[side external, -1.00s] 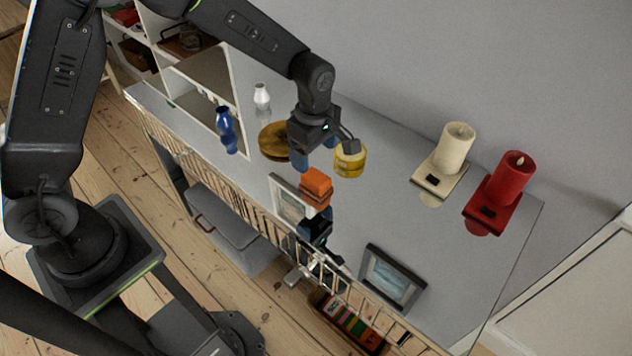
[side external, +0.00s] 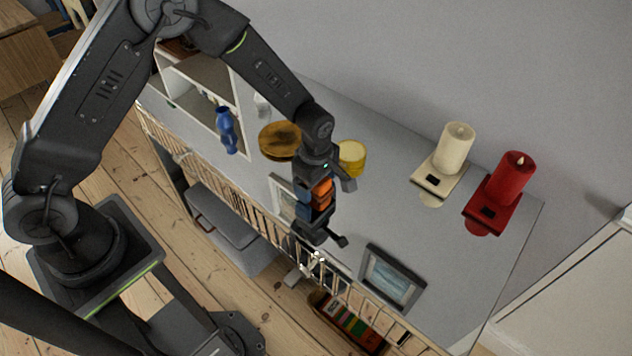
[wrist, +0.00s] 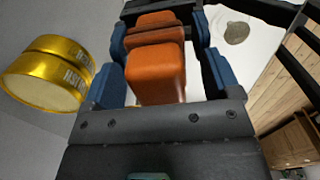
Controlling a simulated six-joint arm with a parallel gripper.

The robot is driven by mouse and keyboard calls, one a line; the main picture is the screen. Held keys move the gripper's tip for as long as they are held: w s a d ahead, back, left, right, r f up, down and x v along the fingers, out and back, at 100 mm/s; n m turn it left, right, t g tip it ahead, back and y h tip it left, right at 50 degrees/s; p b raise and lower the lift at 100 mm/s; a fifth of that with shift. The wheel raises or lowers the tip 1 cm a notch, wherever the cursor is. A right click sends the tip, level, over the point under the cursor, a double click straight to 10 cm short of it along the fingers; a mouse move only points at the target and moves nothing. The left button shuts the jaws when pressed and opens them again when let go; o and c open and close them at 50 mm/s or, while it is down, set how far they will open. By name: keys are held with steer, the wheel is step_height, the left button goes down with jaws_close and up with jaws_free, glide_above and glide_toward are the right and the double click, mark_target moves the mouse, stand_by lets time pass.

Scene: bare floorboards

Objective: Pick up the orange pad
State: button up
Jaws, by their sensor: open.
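The orange pad (side external: 322,188) stands on the glossy grey top, with its reflection just below it. My gripper (side external: 315,187) is lowered over it, and its body hides part of the pad in the side view. In the wrist view the orange pad (wrist: 157,76) lies between the blue fingertips of my gripper (wrist: 156,82). The jaws are open, with a gap showing on each side of the pad. The dark and blue shape under my gripper in the side view looks like its mirror image in the surface.
A yellow tin (side external: 352,157) stands close behind my gripper; a round wooden piece (side external: 280,140) and a blue vase (side external: 226,130) are to the left. A picture frame (side external: 392,278), a cream candle (side external: 455,149) and a red candle (side external: 512,178) stand to the right.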

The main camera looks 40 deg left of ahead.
steer(key=shift+c, duration=0.3)
steer(key=c, duration=1)
steer(key=shift+r, duration=0.1)
steer(key=shift+r, duration=0.6)
step_height(320, 180, up, 3)
steer(key=s+a+r, duration=0.1)
steer(key=a+r, duration=0.1)
steer(key=a, duration=0.1)
steer(key=a+r, duration=0.2)
steer(key=a, duration=0.2)
steer(key=s+a+r, duration=0.1)
steer(key=a+r, duration=0.1)
steer(key=a, duration=0.2)
steer(key=shift+s+a+r, duration=0.2)
steer(key=shift+s+r, duration=0.1)
steer(key=shift+s, duration=0.05)
